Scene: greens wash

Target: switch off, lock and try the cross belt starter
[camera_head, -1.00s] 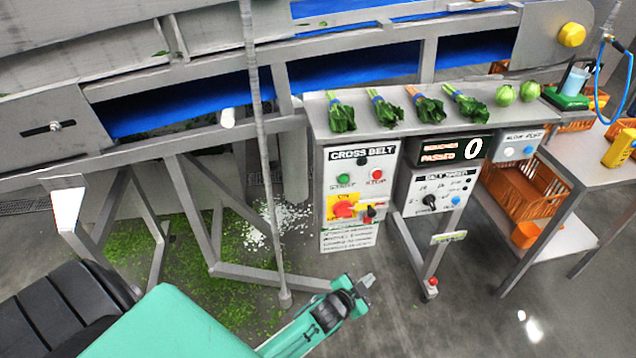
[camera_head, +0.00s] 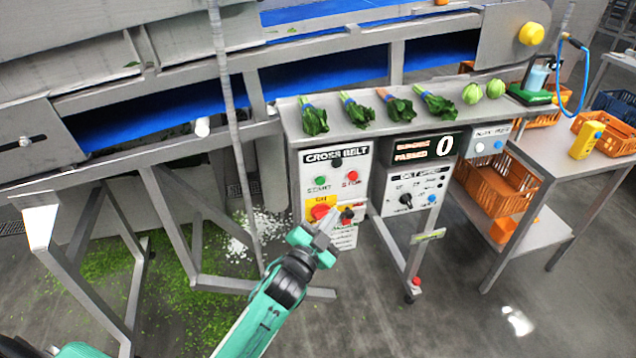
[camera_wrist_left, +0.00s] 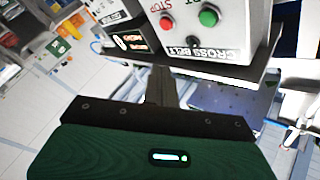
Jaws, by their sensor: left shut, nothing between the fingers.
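The cross belt starter box (camera_head: 334,172) is a pale panel on the stand's front, with a green START button (camera_head: 320,181), a red STOP button (camera_head: 352,177) and a red rotary switch on a yellow plate (camera_head: 319,211). A dark and red item (camera_head: 346,214) sits beside the switch. My left gripper (camera_head: 324,228) is shut and empty, just in front of the lower box, covering part of the label below. I cannot tell whether it touches. The left wrist view shows the box upside down (camera_wrist_left: 212,48), beyond my gripper (camera_wrist_left: 160,88). My right gripper is out of view.
Next to the box are a belt speed panel (camera_head: 414,190) and a counter display (camera_head: 425,147) reading 0. Bundled greens (camera_head: 355,111) lie on the shelf above. A conveyor frame post (camera_head: 232,130) stands left. Orange crates (camera_head: 495,185) are at right. Open floor lies in front.

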